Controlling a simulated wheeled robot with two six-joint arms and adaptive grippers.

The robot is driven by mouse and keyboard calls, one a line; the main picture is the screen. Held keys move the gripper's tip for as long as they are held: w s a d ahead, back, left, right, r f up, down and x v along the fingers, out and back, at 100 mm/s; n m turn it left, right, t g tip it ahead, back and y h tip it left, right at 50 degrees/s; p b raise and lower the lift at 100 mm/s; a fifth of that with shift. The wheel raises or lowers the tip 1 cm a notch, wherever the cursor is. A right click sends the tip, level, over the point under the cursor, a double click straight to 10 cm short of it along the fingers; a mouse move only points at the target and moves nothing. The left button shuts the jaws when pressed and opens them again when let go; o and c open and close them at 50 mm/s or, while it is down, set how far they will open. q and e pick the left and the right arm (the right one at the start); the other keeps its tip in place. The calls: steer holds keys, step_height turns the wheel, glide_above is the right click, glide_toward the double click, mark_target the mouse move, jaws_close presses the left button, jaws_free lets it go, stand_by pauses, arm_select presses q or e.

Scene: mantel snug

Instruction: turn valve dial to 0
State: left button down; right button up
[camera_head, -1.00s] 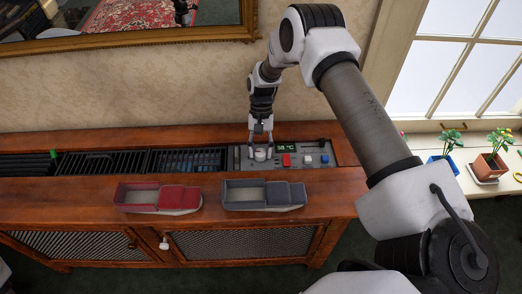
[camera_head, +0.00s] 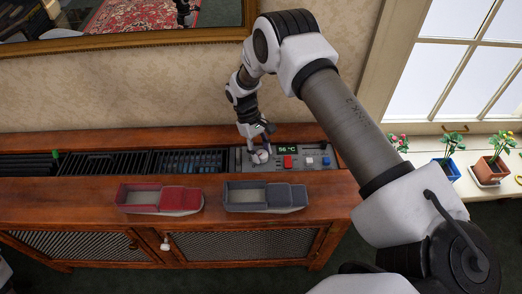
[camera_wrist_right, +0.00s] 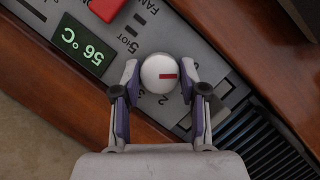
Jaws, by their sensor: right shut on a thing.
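The valve dial (camera_wrist_right: 156,76) is a white round knob with a red mark on a grey control panel (camera_head: 240,165). In the right wrist view the red mark points right; printed numbers such as 2 and 3 show beside the dial, but the 0 is not clear. My right gripper (camera_head: 261,151) is shut on the dial, one finger on each side of it. In the head view the dial (camera_head: 260,157) is partly hidden by the fingers. A green display (camera_wrist_right: 82,45) on the panel reads 56 °C.
A red button (camera_head: 288,161), a white knob (camera_head: 309,162) and a blue button (camera_head: 326,161) sit right of the dial. Dark grilles (camera_head: 88,164) lie to the left.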

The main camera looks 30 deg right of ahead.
steer(key=shift+s+n, duration=0.1)
steer(key=shift+n, duration=0.2)
steer(key=o, duration=1.1)
steer(key=shift+o, duration=0.2)
steer(key=v, duration=0.7)
steer(key=shift+a+r, duration=0.15)
steer(key=shift+r, duration=0.05)
